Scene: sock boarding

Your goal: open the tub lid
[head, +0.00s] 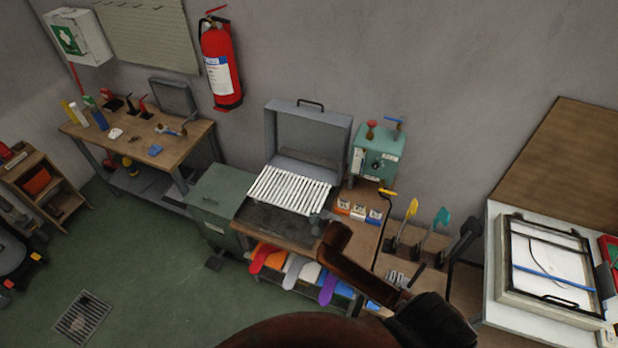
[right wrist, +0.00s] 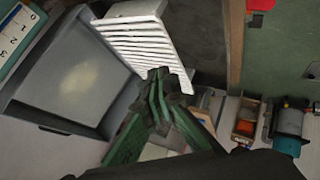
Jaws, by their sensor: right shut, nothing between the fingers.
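The tub stands against the wall on the middle bench, with white slats (head: 290,190) across it. Its grey lid (head: 308,132) stands raised at the back, with a dark handle (head: 311,104) on its top edge. In the right wrist view the lid (right wrist: 75,85) fills the left side, beside the slats (right wrist: 145,45). My right gripper (head: 318,222) is at the front right of the slats, apart from the lid. Its green fingers (right wrist: 158,88) are closed together with nothing between them. My left gripper is not in view.
A teal control box (head: 377,153) stands right of the tub, with small labelled blocks (head: 358,212) in front. A green-grey bin (head: 222,196) stands to the left. A white table (head: 535,325) with a framed panel is at far right.

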